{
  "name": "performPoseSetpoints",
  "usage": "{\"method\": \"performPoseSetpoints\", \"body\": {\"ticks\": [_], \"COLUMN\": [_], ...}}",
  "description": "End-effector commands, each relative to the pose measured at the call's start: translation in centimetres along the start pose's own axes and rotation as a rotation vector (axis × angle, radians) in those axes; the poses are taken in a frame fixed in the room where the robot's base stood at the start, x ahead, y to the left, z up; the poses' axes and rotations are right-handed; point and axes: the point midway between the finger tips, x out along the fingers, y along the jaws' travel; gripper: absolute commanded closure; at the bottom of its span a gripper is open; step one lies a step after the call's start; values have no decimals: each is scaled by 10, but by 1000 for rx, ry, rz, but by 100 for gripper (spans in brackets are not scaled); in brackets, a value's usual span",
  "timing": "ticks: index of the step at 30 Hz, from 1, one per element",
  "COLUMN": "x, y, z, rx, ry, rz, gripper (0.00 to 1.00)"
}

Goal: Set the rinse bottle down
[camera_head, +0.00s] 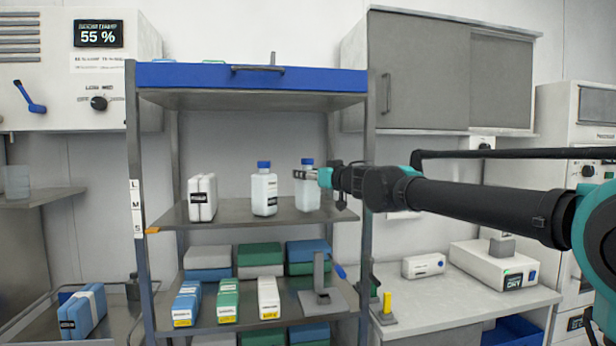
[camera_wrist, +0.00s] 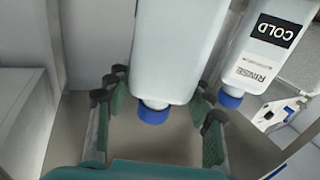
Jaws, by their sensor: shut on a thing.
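My gripper (camera_head: 306,174) reaches in from the right and is shut on a white bottle with a blue cap (camera_head: 308,196). This bottle is upright at the right end of the middle shelf (camera_head: 232,213). Its base looks at shelf level, but I cannot tell whether it touches. In the wrist view the held bottle (camera_wrist: 172,50) is between the fingers (camera_wrist: 160,95), cap toward the bottom of the picture; no label shows on it. A second, similar bottle (camera_head: 264,192) stands to its left, apart from it. In the wrist view this neighbour (camera_wrist: 268,45) reads RINSE COLD.
A white pack (camera_head: 202,198) stands at the left of the middle shelf. The blue-edged top shelf (camera_head: 190,75) is overhead, and a rack post (camera_head: 368,140) stands at the right near my arm. Boxes (camera_head: 228,300) lie on the lower shelf. The shelf front before the bottles is clear.

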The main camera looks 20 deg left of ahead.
Motion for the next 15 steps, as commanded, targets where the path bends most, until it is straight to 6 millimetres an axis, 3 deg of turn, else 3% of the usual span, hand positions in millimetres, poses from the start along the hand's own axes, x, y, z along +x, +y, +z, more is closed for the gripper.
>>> {"method": "performPoseSetpoints", "body": {"ticks": [13,14,15], "x": [0,0,0], "y": [0,0,0], "z": [7,7,7], "rx": [0,0,0], "ry": [0,0,0], "rz": [0,0,0], "gripper": [99,44,39]}}
